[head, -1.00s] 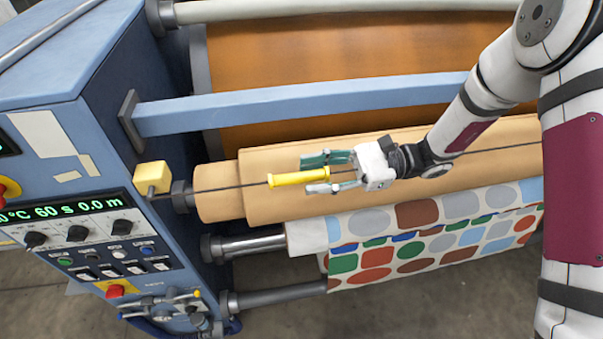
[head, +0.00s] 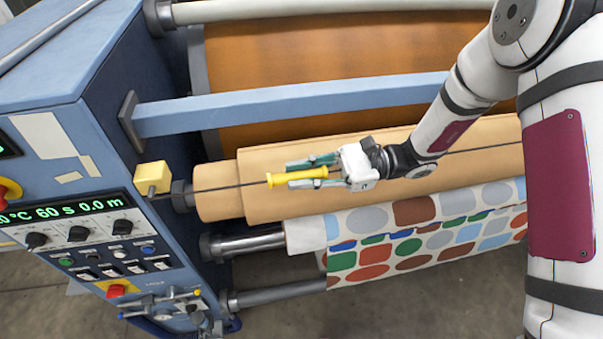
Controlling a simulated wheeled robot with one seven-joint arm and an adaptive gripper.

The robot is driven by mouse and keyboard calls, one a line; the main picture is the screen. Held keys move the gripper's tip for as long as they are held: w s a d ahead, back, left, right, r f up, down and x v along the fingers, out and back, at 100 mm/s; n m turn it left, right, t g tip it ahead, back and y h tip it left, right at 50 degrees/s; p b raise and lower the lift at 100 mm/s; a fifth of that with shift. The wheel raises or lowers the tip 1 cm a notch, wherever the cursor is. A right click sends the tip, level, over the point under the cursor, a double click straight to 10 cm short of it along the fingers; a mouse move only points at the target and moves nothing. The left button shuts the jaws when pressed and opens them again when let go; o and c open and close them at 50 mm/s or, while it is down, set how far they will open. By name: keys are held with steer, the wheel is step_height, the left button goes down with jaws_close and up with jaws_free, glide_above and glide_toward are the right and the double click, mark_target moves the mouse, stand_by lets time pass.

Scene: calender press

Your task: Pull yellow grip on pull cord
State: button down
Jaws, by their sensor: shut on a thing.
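The yellow grip (head: 283,179) is a short spool-like cylinder on a thin dark pull cord (head: 232,186). The cord runs from beside a yellow block on the machine's left cabinet, across in front of the brown rolls, to the right. My gripper (head: 311,171) comes from the right, with one green-padded finger above the grip and one below it. Its fingers are shut on the right part of the grip. The grip's left end shows clear of the fingers.
A yellow block (head: 152,177) sits on the blue cabinet (head: 60,150) with its dials and buttons. A blue crossbar (head: 290,105) runs above the cord. Brown rolls (head: 218,192) lie just behind my gripper. Patterned fabric (head: 420,240) hangs below.

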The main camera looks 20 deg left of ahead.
steer(key=s+d+p, duration=0.1)
steer(key=s, duration=0.1)
steer(key=s+d, duration=0.1)
steer(key=shift+s+d+p, duration=0.1)
steer(key=shift+s+p, duration=0.3)
steer(key=c, duration=1.5)
jaws_free()
steer(key=shift+r, duration=0.1)
steer(key=v, duration=1.2)
steer(key=shift+w+d, duration=0.1)
steer(key=shift+d, duration=0.1)
